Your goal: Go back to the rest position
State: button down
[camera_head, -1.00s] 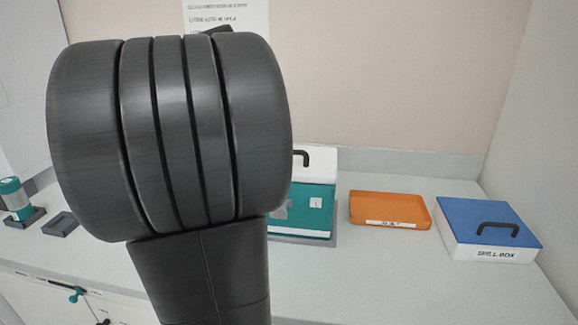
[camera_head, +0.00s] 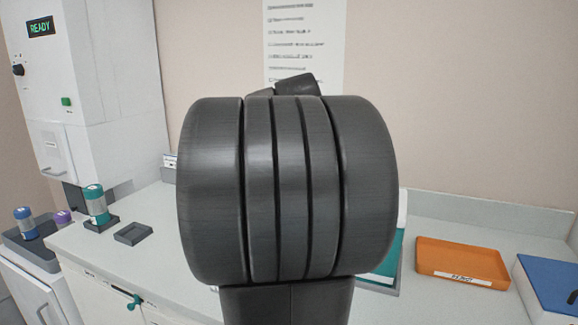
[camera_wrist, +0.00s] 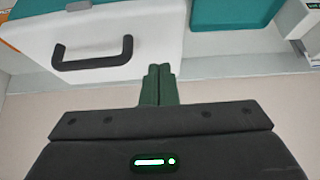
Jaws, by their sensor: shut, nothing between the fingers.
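My gripper (camera_wrist: 159,72) shows in the wrist view with its two dark green fingers together and nothing between them. A white case with a black handle (camera_wrist: 92,55) lies beyond the fingertips at the upper left of that view, apart from them. In the head view my raised arm fills the middle and hides my gripper. It also hides most of a teal-fronted case (camera_head: 393,262) behind it on the counter.
An orange tray (camera_head: 462,258) and a blue-lidded box (camera_head: 550,285) stand on the counter at right.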

notch_tip(320, 180, down, 5)
jog(key=b, duration=0.3)
jog(key=shift+r, duration=0.2)
jog(key=shift+w+d+r+p, duration=0.1)
jog(key=shift+w+r+p, duration=0.15)
jog(key=shift+r+p, duration=0.55)
jog(key=shift+r, duration=0.2)
jog(key=shift+f+b, duration=0.1)
jog(key=shift+b, duration=0.2)
